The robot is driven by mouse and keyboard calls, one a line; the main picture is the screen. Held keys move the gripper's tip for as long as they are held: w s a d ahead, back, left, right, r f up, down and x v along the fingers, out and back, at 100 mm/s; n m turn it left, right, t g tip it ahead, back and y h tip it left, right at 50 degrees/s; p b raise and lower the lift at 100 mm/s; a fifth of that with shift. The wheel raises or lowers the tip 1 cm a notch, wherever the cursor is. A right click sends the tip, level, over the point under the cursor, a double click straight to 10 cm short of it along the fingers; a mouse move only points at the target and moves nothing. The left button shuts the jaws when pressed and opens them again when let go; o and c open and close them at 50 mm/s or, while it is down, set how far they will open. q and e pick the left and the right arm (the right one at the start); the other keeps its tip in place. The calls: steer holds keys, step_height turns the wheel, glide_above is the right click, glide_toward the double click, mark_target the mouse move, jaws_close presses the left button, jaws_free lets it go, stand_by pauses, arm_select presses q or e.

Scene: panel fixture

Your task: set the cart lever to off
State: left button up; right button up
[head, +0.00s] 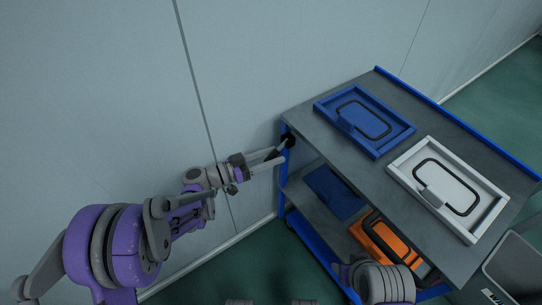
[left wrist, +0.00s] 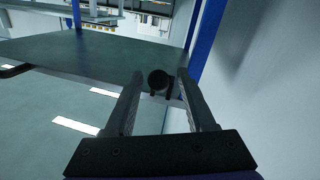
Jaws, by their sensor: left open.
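The cart (head: 300,119) has a grey top and blue frame and stands at the right in the head view. A black knob (head: 289,140), which looks like the lever's end, sits at the cart's near-left corner. In the left wrist view the round dark knob (left wrist: 158,80) shows between the two fingers, near their tips. My left gripper (head: 281,153) is open, its fingertips close to the knob. I cannot tell whether they touch it. The lever's setting and any markings are not readable. My right gripper is not in view.
A blue tray (head: 326,108) and a white tray (head: 400,172) lie on the cart top. A blue item (head: 333,192) and an orange case (head: 378,239) are on the lower shelf. A grey wall (head: 90,90) stands close behind my left arm.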

arm_select(q)
steer(key=shift+c, duration=0.3)
jaws_close()
stand_by(1.1)
